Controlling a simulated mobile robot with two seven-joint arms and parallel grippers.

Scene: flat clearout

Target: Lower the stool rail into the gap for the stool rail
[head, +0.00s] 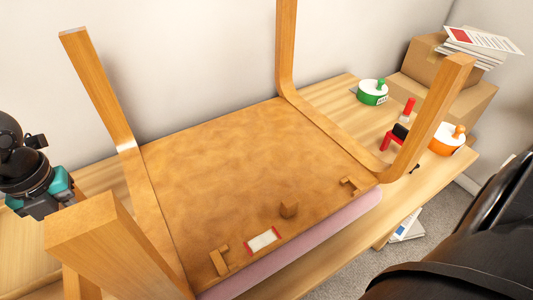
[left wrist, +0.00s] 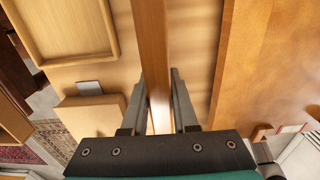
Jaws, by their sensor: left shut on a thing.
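The stool rail (left wrist: 151,40) is a long wooden bar running up the left wrist view between the fingers of my left gripper (left wrist: 161,88), which is shut on it. In the head view my left gripper (head: 48,207) is at the left edge, left of the upturned stool; I cannot clearly make out the rail there. The stool's tan underside (head: 205,165) faces up, with legs rising at its corners. Two small notched wooden brackets, left (head: 218,261) and right (head: 349,184), stand near its front edge, with space between them. My right gripper is out of view.
A near stool leg (head: 92,225) rises beside my left gripper. Green (head: 372,92) and orange (head: 447,139) round containers stand right. A wooden tray (left wrist: 72,28) shows in the wrist view.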

